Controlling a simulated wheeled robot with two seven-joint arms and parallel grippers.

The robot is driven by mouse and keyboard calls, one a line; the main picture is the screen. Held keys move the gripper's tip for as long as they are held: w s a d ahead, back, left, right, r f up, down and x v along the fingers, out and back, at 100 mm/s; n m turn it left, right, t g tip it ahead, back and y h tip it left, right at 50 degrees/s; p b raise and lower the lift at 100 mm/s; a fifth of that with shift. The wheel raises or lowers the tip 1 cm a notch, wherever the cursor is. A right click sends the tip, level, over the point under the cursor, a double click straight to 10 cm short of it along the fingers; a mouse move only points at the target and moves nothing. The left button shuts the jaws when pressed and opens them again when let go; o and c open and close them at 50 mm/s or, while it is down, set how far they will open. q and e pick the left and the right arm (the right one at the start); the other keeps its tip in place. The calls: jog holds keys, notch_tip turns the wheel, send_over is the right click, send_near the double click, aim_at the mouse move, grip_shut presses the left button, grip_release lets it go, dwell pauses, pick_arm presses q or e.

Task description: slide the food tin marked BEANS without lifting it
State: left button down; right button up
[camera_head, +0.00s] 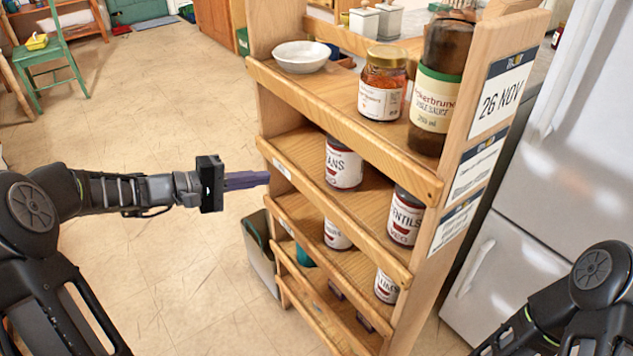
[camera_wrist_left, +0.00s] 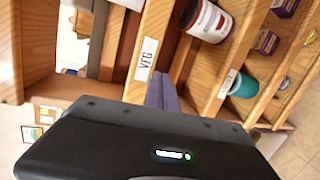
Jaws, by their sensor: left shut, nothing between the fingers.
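The food tin marked BEANS (camera_head: 343,167) stands upright on the second shelf from the top of the wooden rack; only "ANS" shows on its white and dark red label. In the left wrist view the shut fingers (camera_wrist_left: 162,92) are near a shelf rail with a VEG label (camera_wrist_left: 146,60); I cannot make out the BEANS tin there. My right gripper is out of the frame.
More tins (camera_head: 336,236) are on the shelf below. A white bowl (camera_head: 301,56), a red jar (camera_head: 383,84) and a large bottle (camera_head: 436,98) stand on top. A fridge (camera_head: 560,150) is right; the left floor is open.

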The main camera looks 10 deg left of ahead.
pick_arm(q)
notch_tip(320, 180, up, 7)
jog(key=d+m+h, duration=0.1)
jog(key=m+h, duration=0.1)
jog(key=h, duration=0.1)
jog(key=shift+s+d+t+p, duration=0.2)
jog(key=shift+s+t+p, duration=0.1)
jog(key=x, duration=1)
jog(key=s+d, duration=0.2)
jog(key=shift+s+d+r+b, duration=0.1)
jog(key=shift+d+b, duration=0.2)
jog(key=shift+s+d, duration=0.2)
jog(key=shift+d, duration=0.05)
